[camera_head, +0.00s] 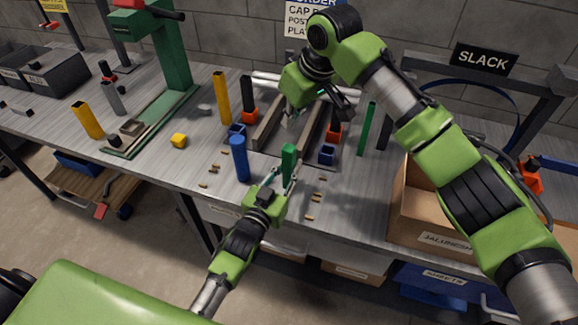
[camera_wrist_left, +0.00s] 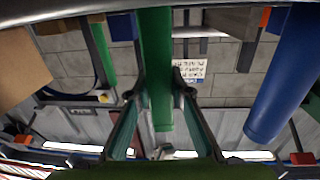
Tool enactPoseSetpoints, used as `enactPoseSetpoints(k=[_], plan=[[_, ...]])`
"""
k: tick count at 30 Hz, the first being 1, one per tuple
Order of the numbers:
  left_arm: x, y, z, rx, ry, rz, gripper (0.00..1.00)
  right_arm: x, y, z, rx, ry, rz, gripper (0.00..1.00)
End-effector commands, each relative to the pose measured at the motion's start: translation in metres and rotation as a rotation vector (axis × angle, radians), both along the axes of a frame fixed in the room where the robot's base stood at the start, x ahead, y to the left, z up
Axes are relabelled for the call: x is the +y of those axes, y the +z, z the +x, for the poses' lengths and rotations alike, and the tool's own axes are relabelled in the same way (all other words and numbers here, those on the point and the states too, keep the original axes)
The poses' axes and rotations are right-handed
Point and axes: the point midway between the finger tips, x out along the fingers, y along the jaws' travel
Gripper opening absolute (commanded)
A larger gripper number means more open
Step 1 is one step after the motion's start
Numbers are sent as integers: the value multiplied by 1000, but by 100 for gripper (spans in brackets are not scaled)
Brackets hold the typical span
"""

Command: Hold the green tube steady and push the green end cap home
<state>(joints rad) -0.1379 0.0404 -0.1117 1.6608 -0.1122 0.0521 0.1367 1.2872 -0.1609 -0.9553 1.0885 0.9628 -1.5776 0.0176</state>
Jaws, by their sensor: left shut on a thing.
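A green tube (camera_head: 289,165) stands upright at the front edge of the table in the head view. My left gripper (camera_head: 284,178) is shut on it, with a finger on each side. In the left wrist view the green tube (camera_wrist_left: 157,65) runs between the fingers of my left gripper (camera_wrist_left: 158,100). My right gripper (camera_head: 306,107) hangs above the rails behind the tube, apart from it. Its fingertips are small and partly hidden, so its opening is unclear. I cannot make out a separate green end cap in either view.
A blue tube (camera_head: 240,158) stands close left of the held tube. Small brass pieces (camera_head: 310,206) lie near the front edge. A cardboard box (camera_head: 418,222) is at the right.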

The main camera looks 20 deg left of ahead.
Motion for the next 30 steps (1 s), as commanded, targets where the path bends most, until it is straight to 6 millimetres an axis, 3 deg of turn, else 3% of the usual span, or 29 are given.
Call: enactPoseSetpoints(k=[8, 9, 11, 12, 23, 30], plan=[[0, 0, 0, 1, 0, 0, 0, 0, 4, 0, 1, 0, 0, 0], [0, 0, 0, 1, 0, 0, 22, 0, 4, 0, 1, 0, 0, 0], [0, 0, 0, 1, 0, 0, 38, 0, 4, 0, 1, 0, 0, 0], [0, 0, 0, 1, 0, 0, 39, 0, 4, 0, 1, 0, 0, 0], [1, -1, -3, 1, 0, 0, 39, 0, 3, 0, 1, 0, 0, 0], [5, -2, -40, 4, 1, 0, 39, 0, 3, 0, 1, 0, 0, 0]])
